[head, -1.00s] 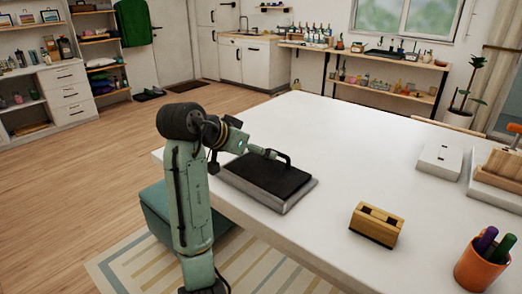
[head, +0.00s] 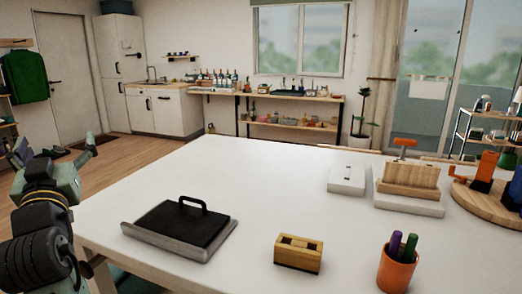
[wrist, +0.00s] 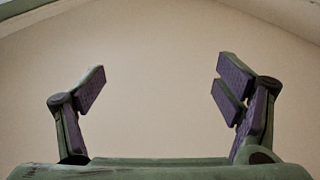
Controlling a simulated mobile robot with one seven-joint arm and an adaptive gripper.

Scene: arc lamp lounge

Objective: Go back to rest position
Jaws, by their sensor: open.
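My gripper (wrist: 163,85) is open and empty in the wrist view, its two purple-padded fingers spread wide before a plain pale surface. In the head view my gripper (head: 52,153) is raised at the left edge, off the table's left side and apart from everything on it. The white table (head: 250,200) fills the middle and right. A black slab with a handle (head: 180,224) sits in a grey tray (head: 165,245) near the table's left front.
A wooden block with slots (head: 298,255) and an orange pen cup (head: 396,272) stand at the front. A white box (head: 347,180), a wooden holder (head: 410,182) and a round wooden stand (head: 485,203) are at the right. The table's centre is clear.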

